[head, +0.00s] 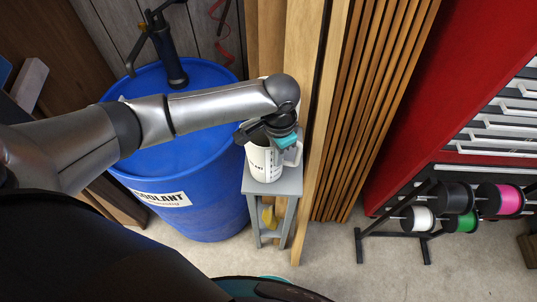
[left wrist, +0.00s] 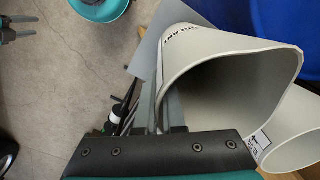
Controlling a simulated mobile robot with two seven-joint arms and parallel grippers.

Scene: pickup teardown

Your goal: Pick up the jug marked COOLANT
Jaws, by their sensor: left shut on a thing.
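A white jug (head: 263,165) with dark lettering ending in "ANT" stands on a small grey stand (head: 280,186); the start of its word is hidden or turned away. Its handle shows on its right side. My left gripper (head: 275,133) is at the jug's top and is shut on it.
A large blue drum (head: 215,205) with a COOLANT label stands close left of the stand, a black pump on top. Wooden boards (head: 300,70) stand close behind and right. A spool rack (head: 395,235) is farther right.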

